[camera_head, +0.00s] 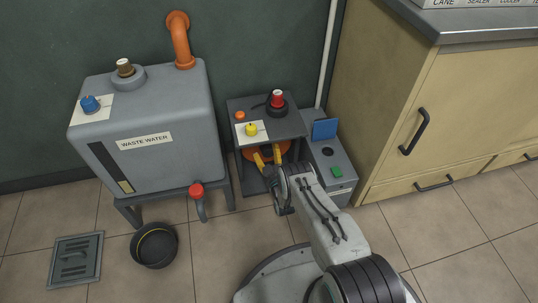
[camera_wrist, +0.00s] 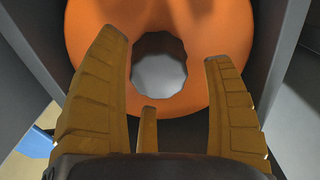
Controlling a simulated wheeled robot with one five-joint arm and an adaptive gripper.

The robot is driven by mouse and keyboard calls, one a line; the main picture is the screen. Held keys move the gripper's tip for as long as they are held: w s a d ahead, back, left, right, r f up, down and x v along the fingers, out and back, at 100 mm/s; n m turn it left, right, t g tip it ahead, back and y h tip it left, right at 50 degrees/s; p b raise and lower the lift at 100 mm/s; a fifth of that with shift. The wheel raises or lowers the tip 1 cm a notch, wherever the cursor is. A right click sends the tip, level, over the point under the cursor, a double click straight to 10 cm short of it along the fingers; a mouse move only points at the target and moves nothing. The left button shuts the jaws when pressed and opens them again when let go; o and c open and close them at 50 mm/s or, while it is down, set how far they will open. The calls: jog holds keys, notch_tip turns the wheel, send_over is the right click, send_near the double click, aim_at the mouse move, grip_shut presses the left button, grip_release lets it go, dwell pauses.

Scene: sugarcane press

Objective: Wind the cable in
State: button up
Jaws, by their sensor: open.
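An orange disc (camera_head: 284,148) with a round hole in its middle sits inside the open front of a grey housing (camera_head: 292,124); it may be the cable reel. In the wrist view the disc (camera_wrist: 205,25) fills the upper middle, with a pale grey surface showing through its hole. My gripper (camera_head: 267,154) is at the housing's open front, its yellow fingers apart and empty. In the wrist view the fingers (camera_wrist: 165,50) overlap the disc's left and right sides; whether they touch it I cannot tell. No cable can be clearly made out.
The housing's top carries a red knob (camera_head: 277,98), a yellow knob (camera_head: 251,129) and an orange button (camera_head: 239,115). A grey box (camera_head: 325,160) with a green button adjoins it. Left stand a waste water tank (camera_head: 165,110) and black bucket (camera_head: 154,245); right, a cabinet (camera_head: 400,115).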

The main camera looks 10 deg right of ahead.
jog(key=shift+o, duration=0.2)
jog(key=shift+w, duration=0.1)
jog(key=shift+r, duration=0.1)
jog(key=c, duration=1.3)
